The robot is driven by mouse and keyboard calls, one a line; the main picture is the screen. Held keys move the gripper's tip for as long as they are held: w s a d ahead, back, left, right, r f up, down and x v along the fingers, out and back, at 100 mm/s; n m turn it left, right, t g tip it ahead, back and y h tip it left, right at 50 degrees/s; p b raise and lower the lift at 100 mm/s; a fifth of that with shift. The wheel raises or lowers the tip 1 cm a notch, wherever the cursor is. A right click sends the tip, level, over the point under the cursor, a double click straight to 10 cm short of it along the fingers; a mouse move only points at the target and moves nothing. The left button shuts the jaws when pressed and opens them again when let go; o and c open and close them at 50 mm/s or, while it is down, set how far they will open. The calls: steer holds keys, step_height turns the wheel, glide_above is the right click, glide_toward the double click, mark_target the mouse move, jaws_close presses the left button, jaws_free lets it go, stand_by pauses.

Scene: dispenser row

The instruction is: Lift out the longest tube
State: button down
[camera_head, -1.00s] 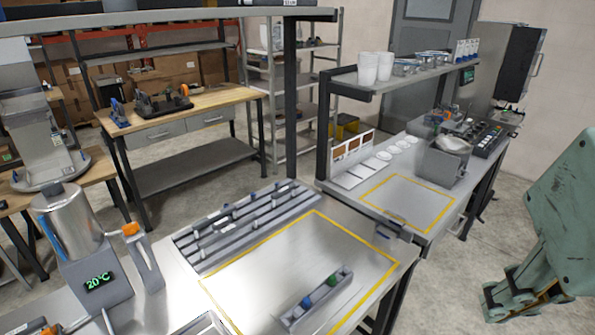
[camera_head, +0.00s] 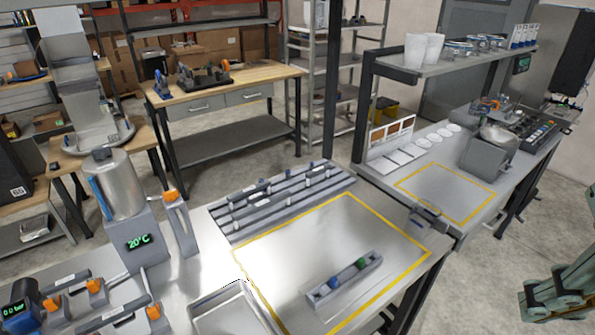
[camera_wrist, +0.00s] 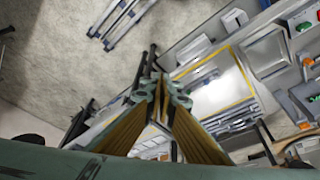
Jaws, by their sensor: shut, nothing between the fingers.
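A small grey holder (camera_head: 343,284) stands inside the yellow outline on the steel bench. A blue-capped tube (camera_head: 333,283) and a green-capped tube (camera_head: 361,263) stand in it; their lengths below the caps are hidden. Behind it, a long stepped grey rack (camera_head: 282,201) holds several small dark, white and blue-topped pieces; I cannot tell which is longest. My gripper (camera_wrist: 161,84) is shut and empty in the wrist view, high over the floor and benches, away from the tubes. Part of my green arm shows at the right edge of the head view.
A metal vessel with a 20°C display (camera_head: 138,241) stands left of the rack. An empty-looking steel tray (camera_head: 236,310) is at the bench front. A shelf (camera_head: 440,68) with white cups overhangs the right bench. The outlined area (camera_head: 345,225) behind the holder is clear.

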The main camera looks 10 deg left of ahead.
steer(key=c, duration=3.5)
jaws_free()
steer(key=o, duration=0.5)
